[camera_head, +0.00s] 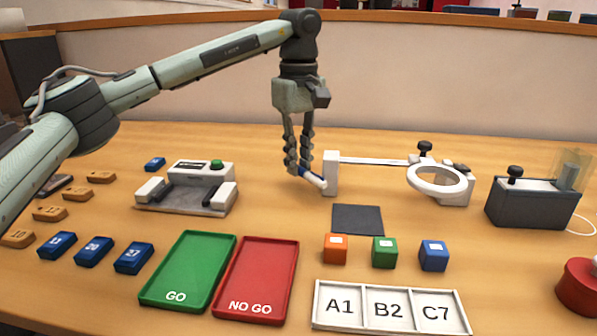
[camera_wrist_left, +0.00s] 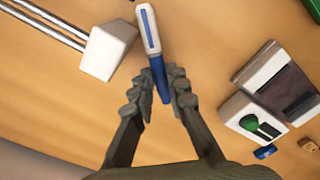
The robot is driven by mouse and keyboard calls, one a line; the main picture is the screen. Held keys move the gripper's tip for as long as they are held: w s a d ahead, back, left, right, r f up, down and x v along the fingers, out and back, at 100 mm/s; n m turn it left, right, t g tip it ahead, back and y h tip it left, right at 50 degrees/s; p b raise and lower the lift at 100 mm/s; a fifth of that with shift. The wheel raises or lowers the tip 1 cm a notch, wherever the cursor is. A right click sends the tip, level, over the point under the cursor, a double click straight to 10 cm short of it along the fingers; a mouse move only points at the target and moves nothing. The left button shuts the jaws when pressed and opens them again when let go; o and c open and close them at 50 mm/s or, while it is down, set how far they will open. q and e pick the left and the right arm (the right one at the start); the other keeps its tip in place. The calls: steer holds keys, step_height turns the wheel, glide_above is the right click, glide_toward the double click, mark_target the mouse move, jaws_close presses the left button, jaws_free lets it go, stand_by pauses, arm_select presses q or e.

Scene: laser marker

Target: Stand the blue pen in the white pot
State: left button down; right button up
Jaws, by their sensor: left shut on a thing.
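The blue pen (camera_wrist_left: 151,35), blue with a white section, is between the fingertips of my left gripper (camera_wrist_left: 162,82) in the left wrist view. The gripper is shut on it. In the head view my left gripper (camera_head: 299,168) points down over the table's middle, and the pen (camera_head: 313,181) slants down to the right from its fingertips, close beside a white upright block (camera_head: 330,173). I cannot tell whether the pen touches the block or table. No white pot can be made out in either view. My right gripper is not in view.
A white ring stand (camera_head: 437,180) is right of the rail. A white-grey fixture (camera_head: 190,190) is to the left. Green (camera_head: 185,272) and red (camera_head: 262,270) trays, a dark pad (camera_head: 357,219), coloured cubes and a labelled white tray (camera_head: 391,328) lie in front.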

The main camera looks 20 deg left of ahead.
arm_select(q)
step_height(320, 180, down, 3)
steer(key=shift+r, duration=0.15)
steer(key=shift+f, duration=0.2)
arm_select(e)
steer(key=shift+w+f, duration=0.2)
steer(key=shift+f, duration=0.1)
arm_select(q)
steer(key=c, duration=1.5)
jaws_free()
steer(key=shift+f, duration=0.1)
arm_select(e)
steer(key=shift+s+a+r, duration=0.15)
steer(key=shift+r, duration=0.15)
